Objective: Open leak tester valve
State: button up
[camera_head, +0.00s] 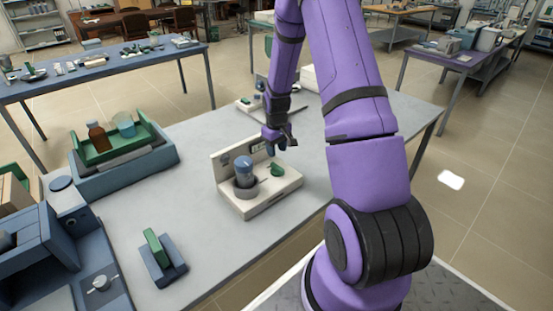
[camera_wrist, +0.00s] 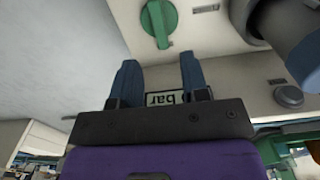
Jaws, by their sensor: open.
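The leak tester (camera_head: 262,200) is a cream box with an upright back panel, standing on the grey table. A blue cylinder (camera_head: 244,170) stands in a dark round holder on its left. The green valve knob (camera_head: 278,169) is on its right; it also shows in the wrist view (camera_wrist: 158,22), upside down, ahead of the fingertips. My gripper (camera_head: 274,148) is above the tester's back panel, close to the knob. In the wrist view my two blue fingers (camera_wrist: 158,75) are apart with nothing between them. A small display reading "bar" (camera_wrist: 166,98) shows behind the fingers.
A blue box with a green tray (camera_head: 125,150) holding a brown bottle and a beaker stands at left. A small stand with a green piece (camera_head: 160,255) is at front left, near a blue furnace (camera_head: 35,250).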

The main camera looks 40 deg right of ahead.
jog(key=shift+r, duration=1.65)
jog(key=s+a+r+t, duration=0.15)
jog(key=a+r, duration=0.25)
jog(key=r, duration=0.4)
jog(key=s+a+r, duration=0.3)
jog(key=a+r, duration=0.1)
jog(key=r, duration=0.4)
jog(key=s+a+r+t, duration=0.15)
jog(key=a+r, duration=0.25)
jog(key=r, duration=0.4)
jog(key=s+a+r, duration=0.3)
jog(key=s, duration=0.4)
jog(key=s+a+r+t, duration=0.1)
jog(key=s+a+r, duration=0.2)
jog(key=s, duration=0.4)
jog(key=s+a+r+t, duration=0.1)
jog(key=s+a+r, duration=0.3)
jog(key=s, duration=0.2)
jog(key=shift+s, duration=0.4)
